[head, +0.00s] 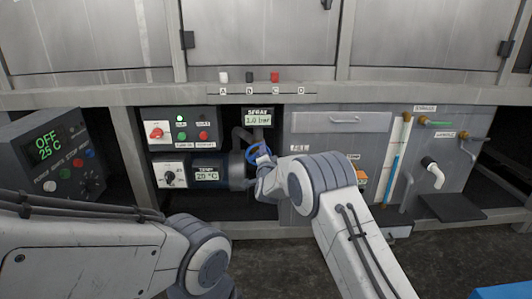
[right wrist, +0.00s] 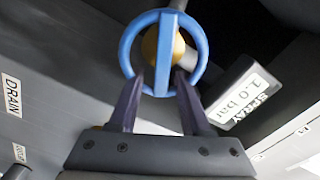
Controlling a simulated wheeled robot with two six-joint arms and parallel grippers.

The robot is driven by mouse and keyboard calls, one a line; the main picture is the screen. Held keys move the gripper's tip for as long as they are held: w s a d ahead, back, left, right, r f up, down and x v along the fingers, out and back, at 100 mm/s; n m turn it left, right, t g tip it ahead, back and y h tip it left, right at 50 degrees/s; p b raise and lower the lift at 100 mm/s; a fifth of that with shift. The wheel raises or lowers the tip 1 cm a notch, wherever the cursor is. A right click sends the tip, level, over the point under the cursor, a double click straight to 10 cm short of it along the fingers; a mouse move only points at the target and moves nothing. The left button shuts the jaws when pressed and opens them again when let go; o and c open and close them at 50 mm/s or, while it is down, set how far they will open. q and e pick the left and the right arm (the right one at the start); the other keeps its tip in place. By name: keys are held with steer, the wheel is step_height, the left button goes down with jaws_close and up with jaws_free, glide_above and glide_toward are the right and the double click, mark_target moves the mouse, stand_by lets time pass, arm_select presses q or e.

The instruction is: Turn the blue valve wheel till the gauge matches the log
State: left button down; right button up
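The blue valve wheel (right wrist: 201,46) shows in the right wrist view as a ring with a straight bar across it and a yellow hub behind. In the head view the wheel (head: 258,149) is partly hidden by my right gripper (head: 261,162). In the right wrist view my right gripper (right wrist: 160,78) has its fingers apart at the wheel's near rim, one on each side of the bar, with gaps to it. Whether they touch the rim, I cannot tell. The spray gauge (head: 258,118) reads 1.0 bar; it also shows in the wrist view (right wrist: 243,98). I cannot make out a log. My left gripper is out of view.
A control box (head: 45,150) at the left shows OFF, 25 °C. Panels with red (head: 157,131) and black knobs sit left of the wheel; a temperature display (head: 207,176) reads 25 °C. A dark pipe runs beside the wheel.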

steer(key=shift+s, duration=0.1)
steer(key=shift+s+r, duration=0.1)
steer(key=shift+s, duration=0.1)
steer(key=s+p, duration=0.4)
steer(key=s, duration=0.6)
steer(key=shift+p, duration=0.35)
